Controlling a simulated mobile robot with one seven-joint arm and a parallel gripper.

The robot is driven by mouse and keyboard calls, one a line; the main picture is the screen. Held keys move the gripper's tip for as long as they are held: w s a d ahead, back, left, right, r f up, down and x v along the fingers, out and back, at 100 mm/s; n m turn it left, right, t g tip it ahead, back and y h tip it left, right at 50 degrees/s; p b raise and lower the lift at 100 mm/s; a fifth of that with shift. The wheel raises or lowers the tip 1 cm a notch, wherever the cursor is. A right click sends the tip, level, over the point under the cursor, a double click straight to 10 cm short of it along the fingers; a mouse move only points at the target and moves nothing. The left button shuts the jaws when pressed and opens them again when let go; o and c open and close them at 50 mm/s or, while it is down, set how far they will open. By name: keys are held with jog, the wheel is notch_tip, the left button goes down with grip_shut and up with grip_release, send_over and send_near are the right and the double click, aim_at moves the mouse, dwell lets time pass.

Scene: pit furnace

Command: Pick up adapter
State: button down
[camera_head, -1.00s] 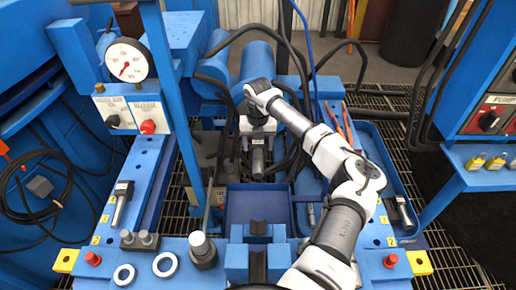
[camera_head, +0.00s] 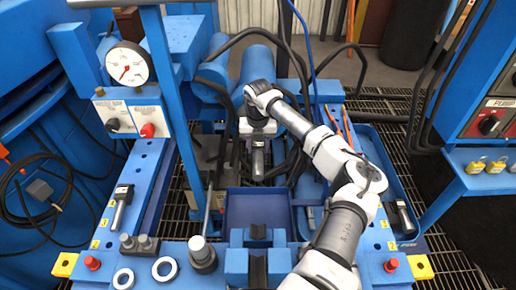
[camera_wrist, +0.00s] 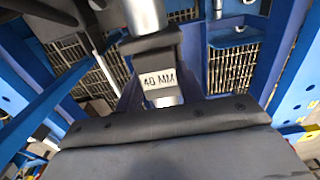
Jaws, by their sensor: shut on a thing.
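The adapter, a silver cylinder with a dark block, is held in my gripper (camera_head: 258,136). In the head view the adapter (camera_head: 258,160) hangs below the gripper, above and behind the blue tray in the middle of the bench. In the wrist view the adapter (camera_wrist: 166,76) shows a white label reading "40 MM" on its dark block, with silver ends above and below. My gripper's dark body fills the bottom of that view. My gripper is shut on the adapter; the contact of the fingers is partly hidden.
An open blue tray (camera_head: 258,208) lies below the gripper. A gauge (camera_head: 127,64) on a blue post stands left. A control panel (camera_head: 492,118) stands right. Black hoses hang behind.

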notch_tip(320, 180, up, 19)
jog(key=shift+r, duration=0.2)
dwell(0.3)
dwell(0.6)
